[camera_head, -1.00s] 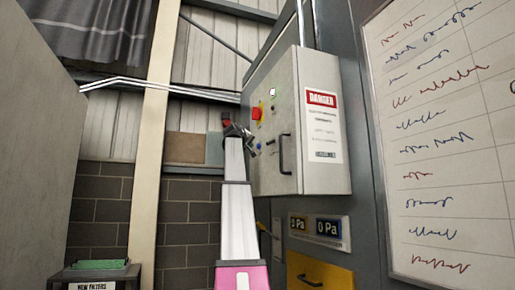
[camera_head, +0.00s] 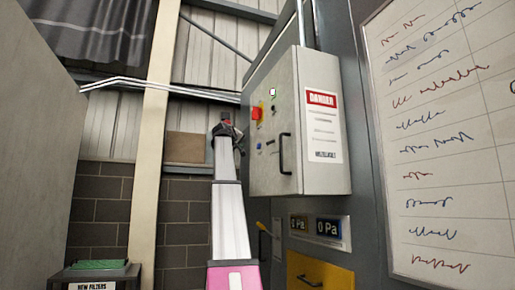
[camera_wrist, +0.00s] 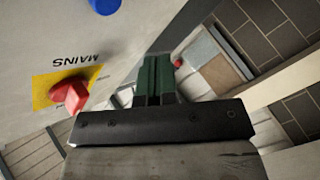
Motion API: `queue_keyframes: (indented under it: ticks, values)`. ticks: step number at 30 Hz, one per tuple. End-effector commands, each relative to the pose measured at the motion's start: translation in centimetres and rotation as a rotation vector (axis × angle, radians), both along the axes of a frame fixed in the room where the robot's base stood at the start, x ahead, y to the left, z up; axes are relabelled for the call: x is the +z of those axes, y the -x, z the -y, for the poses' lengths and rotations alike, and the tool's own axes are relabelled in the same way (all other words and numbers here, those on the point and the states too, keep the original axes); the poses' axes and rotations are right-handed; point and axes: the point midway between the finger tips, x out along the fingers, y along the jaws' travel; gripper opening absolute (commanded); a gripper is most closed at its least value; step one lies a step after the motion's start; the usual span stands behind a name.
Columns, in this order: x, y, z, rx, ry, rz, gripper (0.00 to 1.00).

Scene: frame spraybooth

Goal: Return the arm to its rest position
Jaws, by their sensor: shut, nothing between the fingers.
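My arm stands raised in the middle of the head view, with my gripper (camera_head: 229,126) at its top. It is just left of a grey control box and apart from it. In the wrist view my gripper's two dark green fingers (camera_wrist: 155,80) lie together, shut, with nothing between them. The box's red switch on a yellow plate (camera_head: 257,112) shows in the head view; in the wrist view the red knob (camera_wrist: 70,94) is left of the fingers, beside the word MAINS.
The control box (camera_head: 318,165) with its danger sign and black handle juts out right of my arm. Below it are a yellow panel (camera_head: 318,274) and two pressure displays. A whiteboard (camera_head: 440,140) is at right. A filter bin (camera_head: 100,275) stands at lower left, with open space between.

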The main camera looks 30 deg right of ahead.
Motion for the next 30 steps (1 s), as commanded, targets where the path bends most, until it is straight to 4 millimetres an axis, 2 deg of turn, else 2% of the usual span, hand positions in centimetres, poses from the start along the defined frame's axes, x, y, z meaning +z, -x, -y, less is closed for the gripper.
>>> queue_keyframes:
  ticks: [14,17,20,23,30]
  values:
    - [-0.1,0.0,0.0,0.001,-0.001,0.0,0.0]
    - [-1.3,-0.4,-0.2,0.006,-0.01,-0.006,0.0]
    - [-4.7,-1.7,-0.8,0.024,-0.039,-0.022,0.0]
    - [-10.2,-3.6,-1.7,0.052,-0.087,-0.049,0.0]
    - [-25.1,-7.6,-5.2,0.119,-0.225,-0.126,0.0]
